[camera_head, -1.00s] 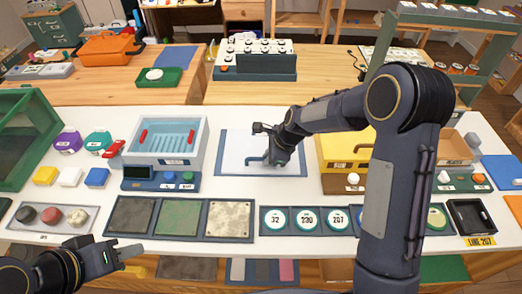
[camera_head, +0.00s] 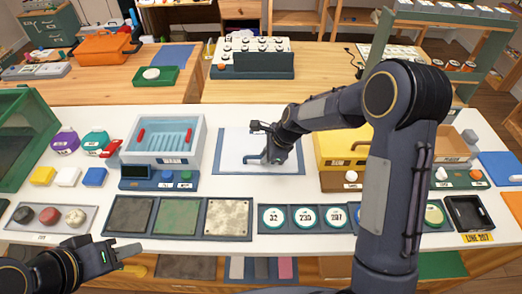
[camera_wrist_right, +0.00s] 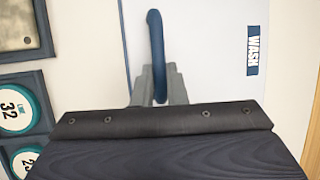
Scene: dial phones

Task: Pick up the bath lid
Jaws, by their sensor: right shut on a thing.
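The bath lid (camera_head: 236,147) is a flat white panel with a blue handle and lies at the middle of the white table, within a blue-grey border. In the right wrist view the lid (camera_wrist_right: 205,45) carries a blue label reading WASH, and its blue handle (camera_wrist_right: 156,40) runs down between my fingers. My right gripper (camera_head: 268,160) is shut on the handle; in the right wrist view the fingertips (camera_wrist_right: 157,85) flank it. I cannot tell whether the lid is raised. My left gripper (camera_head: 128,251) is at the front left, away from the lid; its jaw opening is unclear.
An open light-blue bath (camera_head: 195,135) with red grips stands left of the lid. A yellow box (camera_head: 330,149) stands close to its right. Square plates (camera_head: 180,217) and round numbered dials (camera_head: 305,217) line the front. My right arm crosses above the right side.

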